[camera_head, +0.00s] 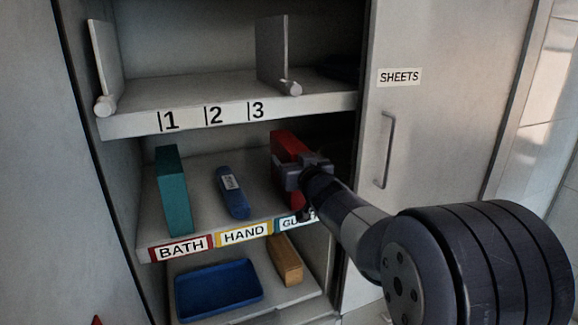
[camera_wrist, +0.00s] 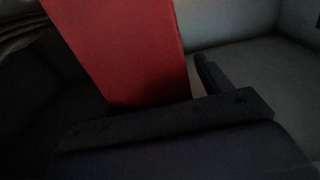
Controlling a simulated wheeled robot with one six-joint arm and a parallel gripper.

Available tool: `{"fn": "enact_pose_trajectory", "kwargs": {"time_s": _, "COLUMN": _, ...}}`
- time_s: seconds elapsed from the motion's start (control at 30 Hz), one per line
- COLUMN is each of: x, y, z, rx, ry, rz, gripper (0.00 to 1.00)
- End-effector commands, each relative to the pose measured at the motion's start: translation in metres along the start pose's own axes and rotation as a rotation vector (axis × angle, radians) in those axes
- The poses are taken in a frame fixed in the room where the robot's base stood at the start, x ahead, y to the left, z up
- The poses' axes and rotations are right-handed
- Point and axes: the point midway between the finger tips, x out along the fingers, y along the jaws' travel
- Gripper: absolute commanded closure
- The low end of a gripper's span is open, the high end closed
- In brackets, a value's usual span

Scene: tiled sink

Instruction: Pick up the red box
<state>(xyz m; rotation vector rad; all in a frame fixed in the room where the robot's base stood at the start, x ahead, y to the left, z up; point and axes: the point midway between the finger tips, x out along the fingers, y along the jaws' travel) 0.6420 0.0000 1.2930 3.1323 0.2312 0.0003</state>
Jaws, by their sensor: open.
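The red box (camera_head: 286,145) stands upright on the middle shelf, at its right end above the partly covered third label. My gripper (camera_head: 302,171) is at the front of the red box, and part of the box is hidden behind it. In the wrist view the red box (camera_wrist: 128,50) rises large just beyond the dark gripper (camera_wrist: 165,115). The gripper is open. One finger shows to the right of the box. I cannot tell whether the fingers touch it.
The middle shelf (camera_head: 205,205) also holds a teal box (camera_head: 173,190) and a blue item (camera_head: 233,193). Below are a blue tray (camera_head: 218,290) and a tan block (camera_head: 285,260). The upper shelf (camera_head: 190,98) has upright dividers. A SHEETS cabinet door (camera_head: 440,110) is at the right.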

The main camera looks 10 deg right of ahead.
Motion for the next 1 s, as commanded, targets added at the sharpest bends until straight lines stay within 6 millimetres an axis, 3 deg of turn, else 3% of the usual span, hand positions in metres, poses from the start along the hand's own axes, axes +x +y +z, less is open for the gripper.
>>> {"fn": "enact_pose_trajectory", "kwargs": {"time_s": 0.33, "x": 0.0051, "y": 0.0002, "z": 0.0003, "rx": 0.001, "ry": 0.000, "rz": 0.001, "gripper": 0.29}}
{"fn": "enact_pose_trajectory", "kwargs": {"time_s": 1.0, "x": 0.0049, "y": 0.0002, "z": 0.0003, "rx": 0.001, "ry": 0.000, "rz": 0.001, "gripper": 0.84}}
